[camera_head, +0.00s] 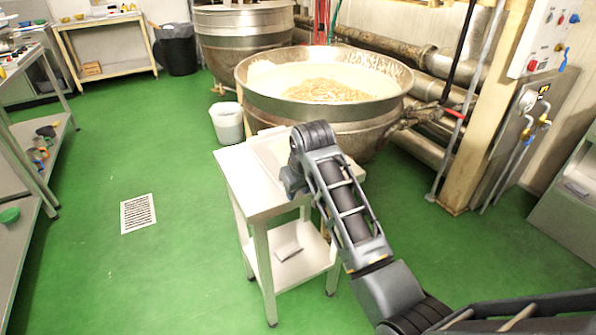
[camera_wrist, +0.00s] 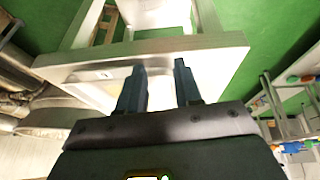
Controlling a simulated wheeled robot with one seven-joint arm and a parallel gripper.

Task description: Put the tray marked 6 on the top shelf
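A small white table (camera_head: 236,185) with a top and a lower shelf stands mid-view in the head view. A pale, shallow tray-like shape (camera_head: 268,150) lies on its top, partly hidden behind my arm. In the wrist view, a pale slab (camera_wrist: 215,55) with a small dark mark (camera_wrist: 105,74) lies ahead of my fingers; the mark is too small to read, and I cannot tell tray from tabletop there. My gripper (camera_wrist: 160,78) shows two separated dark fingers with nothing seen between them. In the head view the gripper is mostly hidden behind my arm, over the table.
A small pale item (camera_head: 288,250) lies on the lower shelf (camera_head: 310,262). A large kettle (camera_head: 345,115) stands close behind the table, with a white bucket (camera_head: 227,122) beside it. Shelving (camera_head: 25,190) stands at the left. Green floor (camera_head: 170,270) is clear between.

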